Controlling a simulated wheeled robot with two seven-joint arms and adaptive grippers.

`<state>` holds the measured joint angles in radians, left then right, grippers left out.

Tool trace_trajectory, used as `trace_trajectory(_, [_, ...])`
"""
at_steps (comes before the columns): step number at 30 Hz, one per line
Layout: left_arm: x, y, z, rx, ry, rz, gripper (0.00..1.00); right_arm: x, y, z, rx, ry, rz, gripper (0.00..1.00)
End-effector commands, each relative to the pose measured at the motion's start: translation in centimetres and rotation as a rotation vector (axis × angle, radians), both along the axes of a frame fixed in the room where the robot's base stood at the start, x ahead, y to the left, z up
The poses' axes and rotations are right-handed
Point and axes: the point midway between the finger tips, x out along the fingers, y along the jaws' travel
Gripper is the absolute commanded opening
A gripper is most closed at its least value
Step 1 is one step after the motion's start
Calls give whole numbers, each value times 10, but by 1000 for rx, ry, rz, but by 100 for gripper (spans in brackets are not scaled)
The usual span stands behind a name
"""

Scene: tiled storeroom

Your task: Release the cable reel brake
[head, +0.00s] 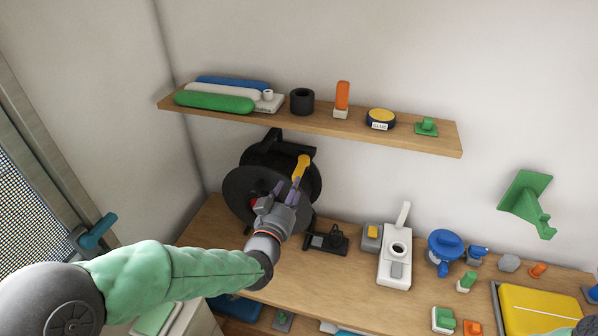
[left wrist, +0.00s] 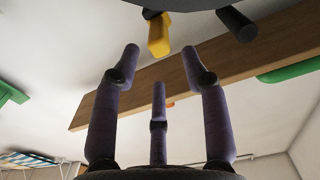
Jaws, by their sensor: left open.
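The black cable reel (head: 240,185) stands at the left end of the wooden workbench. Its yellow brake lever (head: 301,167) sticks out on the upper right of the reel. My left gripper (head: 291,187) is just below the lever, in front of the reel, and hides part of it. In the left wrist view the purple fingers (left wrist: 160,62) are spread and empty. The yellow lever (left wrist: 158,35) hangs beyond the fingertips, with nothing between the fingers. Whether any finger touches it I cannot tell.
A wooden shelf (head: 330,127) with several items runs above the reel. Right of my gripper stand a small black device (head: 328,240), a white device (head: 396,262) and a blue round item (head: 445,248). A green bracket (head: 526,198) is on the wall.

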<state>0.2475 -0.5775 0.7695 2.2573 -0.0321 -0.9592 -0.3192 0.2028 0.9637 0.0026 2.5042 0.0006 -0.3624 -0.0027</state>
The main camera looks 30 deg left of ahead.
Motion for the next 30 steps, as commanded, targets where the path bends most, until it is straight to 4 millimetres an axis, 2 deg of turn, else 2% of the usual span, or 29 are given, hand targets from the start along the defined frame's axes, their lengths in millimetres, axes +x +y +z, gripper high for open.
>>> trace_trajectory(6, [37,9,-2,-1,1,0,45,0,0,-6,0,-1,0,40])
trace_trajectory(12, [61,15,-1,-2,1,1,45,1,0,-9,0,-1,0,40])
trace_trajectory(18, [72,17,0,-1,0,1,45,1,0,-10,0,-1,0,40])
trace_trajectory(26, [73,18,0,-1,1,1,45,1,0,-10,0,-1,0,40])
trace_trajectory(27, [73,18,0,-1,1,1,42,1,0,-10,0,-1,0,40])
trace_trajectory(30, [73,18,0,-1,1,1,14,1,0,-10,0,-1,0,40])
